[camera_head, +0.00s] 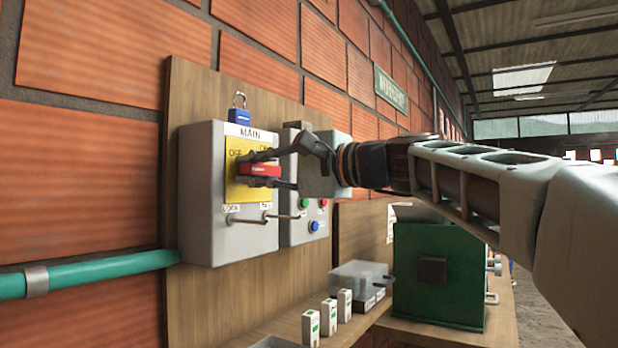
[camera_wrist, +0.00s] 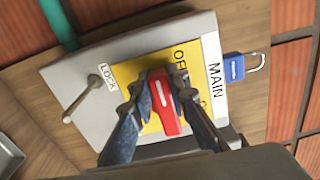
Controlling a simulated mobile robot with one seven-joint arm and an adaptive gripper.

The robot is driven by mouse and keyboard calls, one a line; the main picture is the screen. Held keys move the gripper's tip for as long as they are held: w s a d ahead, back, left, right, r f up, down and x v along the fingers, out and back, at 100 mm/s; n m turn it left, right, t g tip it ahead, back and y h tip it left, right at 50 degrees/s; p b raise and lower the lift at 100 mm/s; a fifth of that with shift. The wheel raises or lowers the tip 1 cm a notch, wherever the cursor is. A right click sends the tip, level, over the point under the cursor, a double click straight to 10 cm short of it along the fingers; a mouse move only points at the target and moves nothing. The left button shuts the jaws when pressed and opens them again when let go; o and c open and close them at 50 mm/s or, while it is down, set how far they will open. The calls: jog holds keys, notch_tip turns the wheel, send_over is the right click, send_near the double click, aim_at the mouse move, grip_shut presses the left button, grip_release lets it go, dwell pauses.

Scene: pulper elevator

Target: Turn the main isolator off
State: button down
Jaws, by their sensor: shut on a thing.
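The main isolator is a grey box (camera_head: 200,200) labelled MAIN, with a yellow plate (camera_head: 233,188) on its front. A red handle (camera_head: 259,170) sits on the plate and lies about level in the head view. My gripper (camera_head: 265,170) reaches in from the right, with one finger above the handle and one below. The wrist view shows the red handle (camera_wrist: 163,103) between my two fingers (camera_wrist: 164,100), which are shut on it. The OFF label (camera_wrist: 181,62) is readable on the plate; the other label is partly hidden by my finger.
A second grey box (camera_head: 305,225) with buttons is on the right. Small cartons (camera_head: 328,318), a clear bin (camera_head: 360,278) and a green machine (camera_head: 440,270) stand below.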

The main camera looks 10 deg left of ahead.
jog(key=shift+w+d, duration=0.35)
jog(key=shift+w, duration=0.15)
jog(key=c, duration=2)
grip_release()
jog(key=shift+o, duration=0.8)
jog(key=shift+w+f, duration=0.15)
jog(key=shift+w, duration=0.1)
jog(key=shift+s+a, duration=0.15)
jog(key=shift+s, duration=0.05)
jog(key=shift+s, duration=0.1)
jog(key=shift+r, duration=0.3)
notch_tip(320, 180, up, 9)
jog(key=shift+f, duration=0.1)
jog(key=shift+r, duration=0.35)
